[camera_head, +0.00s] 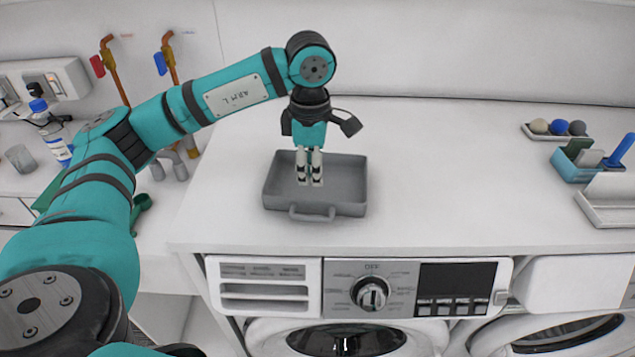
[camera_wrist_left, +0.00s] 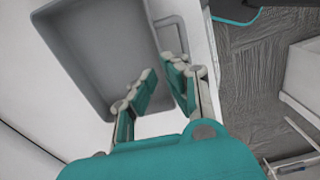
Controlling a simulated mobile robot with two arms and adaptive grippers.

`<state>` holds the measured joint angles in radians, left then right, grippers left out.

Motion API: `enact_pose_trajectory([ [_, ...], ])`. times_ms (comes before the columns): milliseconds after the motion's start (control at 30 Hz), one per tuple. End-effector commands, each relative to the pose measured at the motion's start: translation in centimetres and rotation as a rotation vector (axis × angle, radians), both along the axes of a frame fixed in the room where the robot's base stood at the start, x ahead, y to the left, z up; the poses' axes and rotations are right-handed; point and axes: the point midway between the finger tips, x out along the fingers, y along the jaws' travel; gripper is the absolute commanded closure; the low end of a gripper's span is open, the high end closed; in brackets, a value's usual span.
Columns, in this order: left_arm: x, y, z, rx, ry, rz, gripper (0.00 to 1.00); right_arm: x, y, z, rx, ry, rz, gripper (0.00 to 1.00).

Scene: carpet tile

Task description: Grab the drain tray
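The grey drain tray (camera_head: 350,178) lies on the white washing machine top, with its loop handle (camera_head: 313,216) at the front edge. My left gripper (camera_head: 310,183) points straight down over the tray, towards its front side. In the left wrist view the two teal and white fingers (camera_wrist_left: 164,68) are apart with nothing between them. The tray (camera_wrist_left: 95,50) and its handle (camera_wrist_left: 168,22) show beyond the fingertips there. I cannot tell whether the fingertips touch the tray. My right gripper is not in view.
A small tray of balls (camera_head: 540,133) and a teal holder (camera_head: 572,171) stand at the right. A bottle (camera_head: 55,140) and a glass (camera_head: 20,158) stand at the far left. The top right of the drain tray is clear. The counter's front edge (camera_head: 420,248) is near.

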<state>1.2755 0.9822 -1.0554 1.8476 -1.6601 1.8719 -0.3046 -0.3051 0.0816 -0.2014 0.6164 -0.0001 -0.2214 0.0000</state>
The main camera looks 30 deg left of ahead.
Motion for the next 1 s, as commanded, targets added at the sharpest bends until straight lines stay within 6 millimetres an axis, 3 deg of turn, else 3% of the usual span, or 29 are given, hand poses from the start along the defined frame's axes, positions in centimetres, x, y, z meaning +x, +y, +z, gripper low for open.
enact_pose_trajectory([
  [133,-0.1,0.0,-2.4,0.000,0.004,-0.001,0.90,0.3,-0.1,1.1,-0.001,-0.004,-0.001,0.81],
  [433,-0.1,-0.2,-4.7,-0.001,0.004,-0.002,0.90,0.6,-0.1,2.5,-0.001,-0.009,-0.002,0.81],
  [567,-0.2,-0.4,-6.7,-0.001,0.006,-0.003,0.90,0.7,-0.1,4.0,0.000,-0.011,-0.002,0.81],
  [700,-0.1,-0.4,-8.5,-0.001,0.003,-0.001,0.90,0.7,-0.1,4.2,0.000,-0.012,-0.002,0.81],
  [967,0.0,-0.4,-9.0,-0.002,-0.001,-0.002,0.90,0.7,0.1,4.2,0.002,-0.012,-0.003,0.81],
  [1000,0.0,-0.4,-9.0,-0.002,-0.001,-0.002,0.94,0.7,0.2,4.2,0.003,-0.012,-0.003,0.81],
])
